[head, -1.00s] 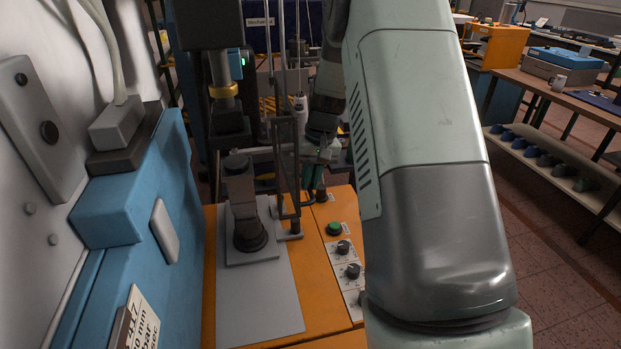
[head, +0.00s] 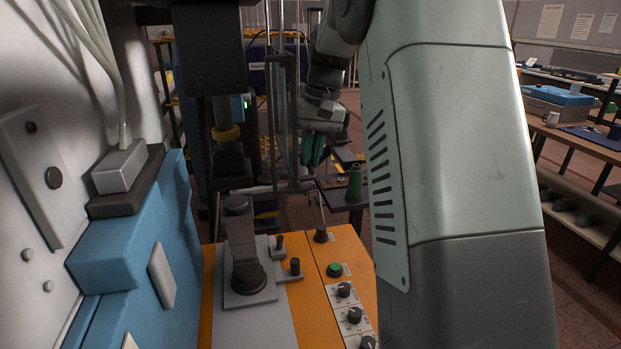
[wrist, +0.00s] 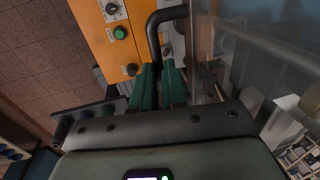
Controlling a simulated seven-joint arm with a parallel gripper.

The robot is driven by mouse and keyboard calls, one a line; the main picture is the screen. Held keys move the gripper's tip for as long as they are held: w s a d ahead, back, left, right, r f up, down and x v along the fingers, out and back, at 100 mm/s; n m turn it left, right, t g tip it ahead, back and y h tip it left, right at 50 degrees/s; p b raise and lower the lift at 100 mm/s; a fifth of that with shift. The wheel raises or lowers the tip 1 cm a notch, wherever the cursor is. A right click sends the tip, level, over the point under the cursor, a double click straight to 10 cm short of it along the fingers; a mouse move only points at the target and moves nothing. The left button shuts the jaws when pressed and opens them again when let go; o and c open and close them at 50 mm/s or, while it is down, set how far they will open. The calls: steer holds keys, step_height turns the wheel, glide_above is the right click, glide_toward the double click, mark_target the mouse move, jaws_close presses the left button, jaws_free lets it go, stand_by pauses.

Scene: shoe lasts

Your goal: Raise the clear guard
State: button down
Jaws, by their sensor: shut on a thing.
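The clear guard (head: 284,115) is a see-through panel in a dark frame. It stands upright at the front right of the machine head, with its lower edge well above the orange bench top. In the wrist view its clear panel (wrist: 275,48) fills the upper right. A dark curved handle (wrist: 153,35) runs down between my green fingers. My gripper (head: 313,150) is shut on this handle, and the fingers partly hide the grip. In the wrist view my gripper (wrist: 160,85) shows the fingers close together around the handle's end.
A dark post (head: 241,250) stands on a grey plate left of the guard. The orange bench (head: 345,255) carries a green button (head: 334,269) and several black knobs. A blue housing (head: 125,240) stands at the left. A dark green last (head: 354,182) is beyond the bench.

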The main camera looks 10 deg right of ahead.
steer(key=shift+r, duration=1)
steer(key=c, duration=1.2)
jaws_free()
steer(key=shift+o, duration=0.2)
step_height(320, 180, up, 11)
steer(key=d, duration=0.2)
steer(key=shift+f, duration=0.2)
